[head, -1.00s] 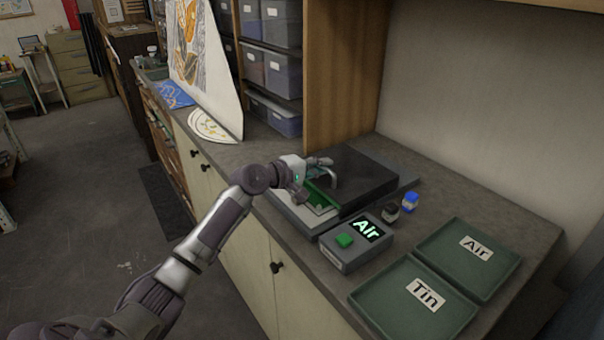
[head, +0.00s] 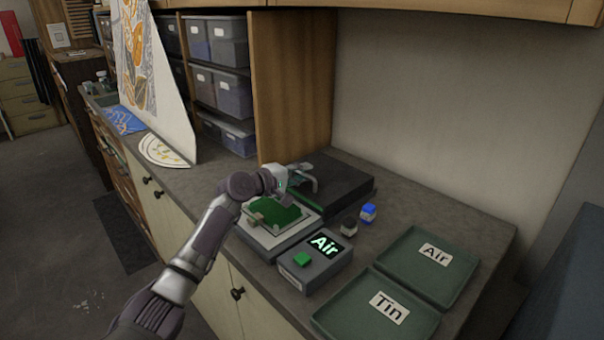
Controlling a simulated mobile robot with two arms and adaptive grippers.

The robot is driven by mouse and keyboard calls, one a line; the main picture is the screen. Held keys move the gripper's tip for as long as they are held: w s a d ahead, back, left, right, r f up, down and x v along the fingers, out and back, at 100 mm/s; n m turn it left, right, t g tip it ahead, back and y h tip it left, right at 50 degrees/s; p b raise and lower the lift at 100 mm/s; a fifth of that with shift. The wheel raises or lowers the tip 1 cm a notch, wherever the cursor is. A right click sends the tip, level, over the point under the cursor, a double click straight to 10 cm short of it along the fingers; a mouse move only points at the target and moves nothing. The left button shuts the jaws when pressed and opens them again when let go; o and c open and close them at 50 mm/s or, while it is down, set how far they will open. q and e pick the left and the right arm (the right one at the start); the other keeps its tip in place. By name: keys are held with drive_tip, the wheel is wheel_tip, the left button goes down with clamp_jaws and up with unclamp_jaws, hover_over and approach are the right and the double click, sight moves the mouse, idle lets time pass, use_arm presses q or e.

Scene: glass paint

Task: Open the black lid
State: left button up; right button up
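The black lid (head: 345,183) is a flat dark slab on a grey box (head: 262,238) on the counter. It is slid back toward the wall and leaves the front of the box uncovered. A green panel with a pale border (head: 272,212) shows in the uncovered part. A grey arched handle (head: 311,181) stands at the lid's near left side. My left gripper (head: 291,182) is at this handle with its fingers spread apart; whether they touch it is hard to tell. My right gripper is not in view.
A control box (head: 317,271) with an "Air" display and green button stands in front. A dark jar (head: 348,226) and a blue-capped jar (head: 368,213) stand beside the lid. Green trays marked Air (head: 460,278) and Tin (head: 349,321) lie at right. A wooden shelf panel (head: 292,90) rises behind.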

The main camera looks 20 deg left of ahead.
use_arm(q)
drive_tip(key=shift+o, duration=0.7)
drive_tip(key=shift+s+a, duration=0.15)
drive_tip(key=v, duration=1.1)
drive_tip(key=shift+s+a+r, duration=0.1)
drive_tip(key=shift+s, duration=0.2)
